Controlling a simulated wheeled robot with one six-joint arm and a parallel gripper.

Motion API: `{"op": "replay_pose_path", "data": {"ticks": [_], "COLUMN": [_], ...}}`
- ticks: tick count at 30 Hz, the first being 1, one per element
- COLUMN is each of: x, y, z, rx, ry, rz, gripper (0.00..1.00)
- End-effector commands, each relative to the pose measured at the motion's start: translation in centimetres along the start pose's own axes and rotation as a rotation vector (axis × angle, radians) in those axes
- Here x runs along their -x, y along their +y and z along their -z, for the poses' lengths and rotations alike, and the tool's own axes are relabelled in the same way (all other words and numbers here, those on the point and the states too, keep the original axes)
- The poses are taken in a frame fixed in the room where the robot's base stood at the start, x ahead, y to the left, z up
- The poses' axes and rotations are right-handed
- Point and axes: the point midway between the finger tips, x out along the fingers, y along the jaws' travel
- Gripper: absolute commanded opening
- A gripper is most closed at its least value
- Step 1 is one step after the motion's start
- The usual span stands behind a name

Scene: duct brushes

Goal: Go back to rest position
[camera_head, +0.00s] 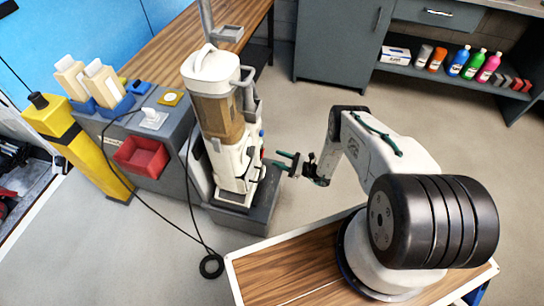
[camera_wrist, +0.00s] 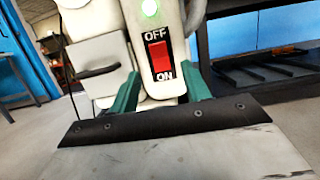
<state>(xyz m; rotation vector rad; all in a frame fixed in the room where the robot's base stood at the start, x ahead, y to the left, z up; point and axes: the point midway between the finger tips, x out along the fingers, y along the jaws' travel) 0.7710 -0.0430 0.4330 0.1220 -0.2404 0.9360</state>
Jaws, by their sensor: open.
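My gripper (camera_head: 275,159) is open and empty, with its two green fingers pointing left at the front of a white machine with a brown canister (camera_head: 222,120). In the wrist view, the fingers of my gripper (camera_wrist: 163,88) stand apart on either side of a red rocker switch (camera_wrist: 160,62). The switch is marked OFF above and ON below. A lit green light (camera_wrist: 150,8) shows above it. I see no finger touching the switch; the exact gap cannot be told.
A grey cabinet (camera_head: 165,165) with a red bin (camera_head: 141,156) stands left of the machine, beside a yellow post (camera_head: 70,140). A black cable (camera_head: 187,215) hangs to the floor. A shelf with bottles (camera_head: 458,62) is at the back right. Floor behind my arm is clear.

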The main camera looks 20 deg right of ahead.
Motion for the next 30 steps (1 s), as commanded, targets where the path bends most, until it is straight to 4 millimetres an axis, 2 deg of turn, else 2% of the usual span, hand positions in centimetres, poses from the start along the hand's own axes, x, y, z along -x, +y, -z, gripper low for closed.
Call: {"op": "replay_pose_path", "data": {"ticks": [3, 7, 24, 26, 29, 30], "x": [1.6, 2.3, 2.4, 2.4, 2.8, 3.0], "y": [0.0, 0.0, 0.0, 0.5, 3.0, 4.3], "z": [0.0, 0.0, 0.2, 0.6, 1.4, 1.9], "rx": [0.000, 0.000, 0.003, -0.002, -0.040, -0.063], "ry": [0.000, 0.000, 0.007, 0.026, 0.063, 0.082], "rz": [0.002, 0.000, -0.001, -0.024, -0.076, -0.101], "gripper": [0.47, 0.47, 0.47, 0.47, 0.47, 0.47]}}
